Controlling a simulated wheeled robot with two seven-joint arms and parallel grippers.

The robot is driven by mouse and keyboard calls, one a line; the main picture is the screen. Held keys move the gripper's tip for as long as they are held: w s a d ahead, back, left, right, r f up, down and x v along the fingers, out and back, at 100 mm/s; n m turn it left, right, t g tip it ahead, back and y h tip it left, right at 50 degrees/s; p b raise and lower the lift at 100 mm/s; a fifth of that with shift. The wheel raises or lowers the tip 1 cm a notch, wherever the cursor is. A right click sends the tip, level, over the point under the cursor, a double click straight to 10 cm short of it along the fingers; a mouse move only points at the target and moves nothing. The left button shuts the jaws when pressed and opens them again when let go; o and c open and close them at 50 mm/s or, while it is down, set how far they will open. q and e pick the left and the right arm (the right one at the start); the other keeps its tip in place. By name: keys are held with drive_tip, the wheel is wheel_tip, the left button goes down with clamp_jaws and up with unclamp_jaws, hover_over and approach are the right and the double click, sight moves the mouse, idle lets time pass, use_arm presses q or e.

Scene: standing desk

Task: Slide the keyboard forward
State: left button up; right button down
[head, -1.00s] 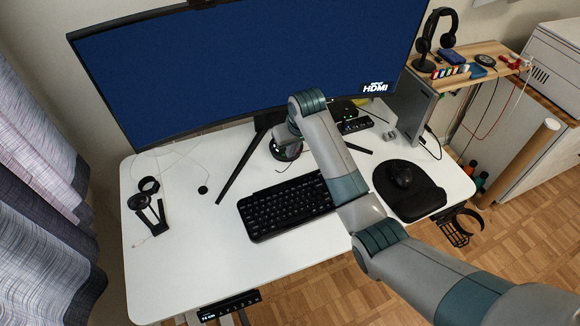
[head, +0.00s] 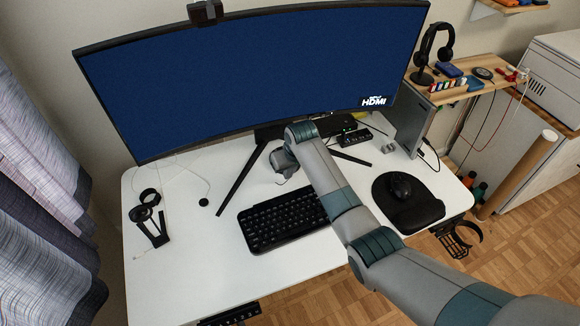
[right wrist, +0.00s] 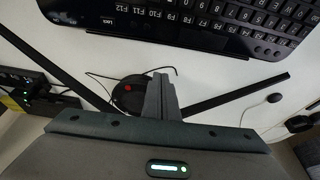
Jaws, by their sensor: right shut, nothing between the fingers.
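The black keyboard (head: 283,218) lies on the white desk in front of the monitor stand, its right end partly hidden by my right arm. It also fills the top of the right wrist view (right wrist: 215,22), its function-key edge facing my gripper. My right gripper (head: 284,160) is beyond the keyboard's far edge, near the monitor stand. In the right wrist view my fingers (right wrist: 160,97) are shut and empty, with a visible gap to the keyboard. My left gripper is not in view.
The monitor (head: 250,75) stands on splayed legs (head: 240,180). A black round object (right wrist: 128,95) lies beside my fingers. A mouse (head: 400,188) on a black pad (head: 410,212) is right of the keyboard. The white desk (head: 185,265) is clear front left.

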drive_tip(key=shift+x, duration=1.5)
drive_tip(key=shift+s+d+r+p, duration=0.1)
drive_tip(key=shift+s+d+p, duration=0.1)
drive_tip(key=shift+s+p, duration=0.35)
drive_tip(key=shift+s+d+r+p, duration=0.1)
drive_tip(key=shift+s+d+p, duration=0.1)
drive_tip(key=shift+s+p, duration=0.3)
drive_tip(key=shift+s+d+p, duration=0.25)
drive_tip(key=shift+s+p, duration=0.15)
drive_tip(key=shift+s, duration=0.25)
drive_tip(key=shift+s+d+f, duration=0.1)
drive_tip(key=shift+s+f, duration=0.05)
drive_tip(key=shift+s, duration=0.05)
